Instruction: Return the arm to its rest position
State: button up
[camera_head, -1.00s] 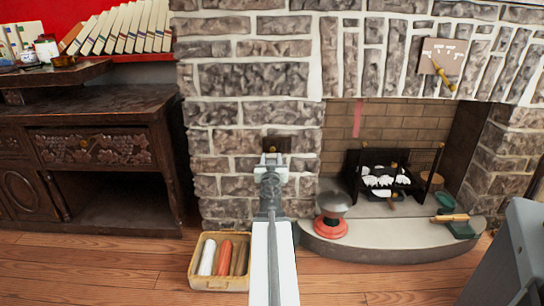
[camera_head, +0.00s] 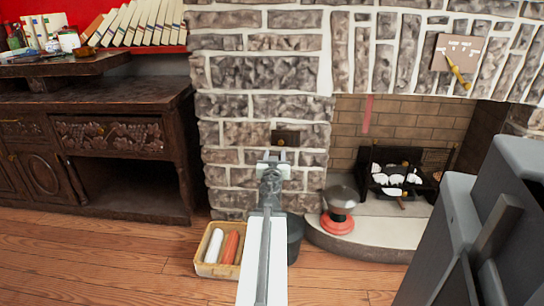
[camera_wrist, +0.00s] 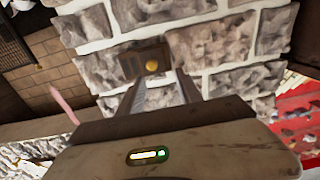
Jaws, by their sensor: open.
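My arm reaches straight out in front in the head view, toward the stone wall. My gripper (camera_head: 273,158) is at its end, seen against the wall below a small dark plate (camera_head: 286,137). In the wrist view my gripper (camera_wrist: 163,88) shows two fingers spread apart with nothing between them. The plate with its yellow knob (camera_wrist: 152,66) shows beyond the fingertips; I cannot tell the distance to it.
A large grey boxy thing (camera_head: 440,225) fills the lower right. A basket (camera_head: 212,270) with rolls and a dark bucket (camera_head: 295,238) stand below the arm. A red-based pot (camera_head: 338,210) is on the hearth (camera_head: 385,232). A dark cabinet (camera_head: 110,140) is left; wooden floor (camera_head: 100,255) lies before it.

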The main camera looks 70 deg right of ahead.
jog(key=w+a+r+n+t+y+p, duration=0.1)
jog(key=w+a+r+t+p, duration=0.1)
jog(key=w+a, duration=0.5)
jog(key=w+a+r+n+t+y+p, duration=0.1)
jog(key=w+a+r+n+t+p, duration=0.15)
jog(key=w, duration=0.75)
jog(key=w+a+r+t+y+p, duration=0.1)
jog(key=w+a+r+t+p, duration=0.1)
jog(key=w+a, duration=0.55)
jog(key=w+a+r+y+p, duration=0.2)
jog(key=w+a+p, duration=0.2)
jog(key=w+a, duration=0.6)
jog(key=w+a+r+y+p, duration=0.15)
jog(key=w+a+p, duration=0.25)
jog(key=w+a, duration=0.6)
jog(key=s+a+f+n+g+y+p, duration=0.15)
jog(key=a+f, duration=0.25)
jog(key=a, duration=0.7)
jog(key=s+a+f+n+g+y+p, duration=0.1)
jog(key=a+f+g+y+p, duration=0.2)
jog(key=a, duration=0.8)
jog(key=s+a+f+n+g+y+b, duration=0.1)
jog(key=s+a+f+n+g+y, duration=0.65)
jog(key=s+a, duration=0.65)
notch_tip(320, 180, up, 36)
jog(key=h+p, duration=0.1)
jog(key=p, duration=3.6)
jog(key=shift+s+d+r+n+p, duration=0.25)
jog(key=shift+s+d+n+p, duration=0.1)
jog(key=shift+n+p, duration=0.1)
